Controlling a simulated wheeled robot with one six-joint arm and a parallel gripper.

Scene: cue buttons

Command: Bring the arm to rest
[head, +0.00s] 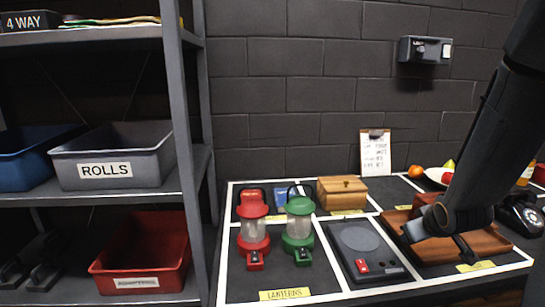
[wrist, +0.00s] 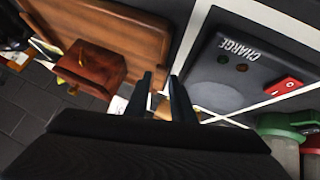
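My gripper (head: 438,243) hangs at the right in the head view, over a wooden tray (head: 490,243) on the table. In the wrist view my gripper (wrist: 163,95) shows two dark fingertips with a gap between them and nothing held. The arm reaches down from the upper right of the head view. Whether the fingers touch the tray cannot be told.
A dark charge pad (head: 355,238) with a red switch lies left of the gripper. A red lantern (head: 254,240), a green lantern (head: 299,235) and a wooden box (head: 342,192) stand farther left. A shelf (head: 185,130) with bins stands at the left.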

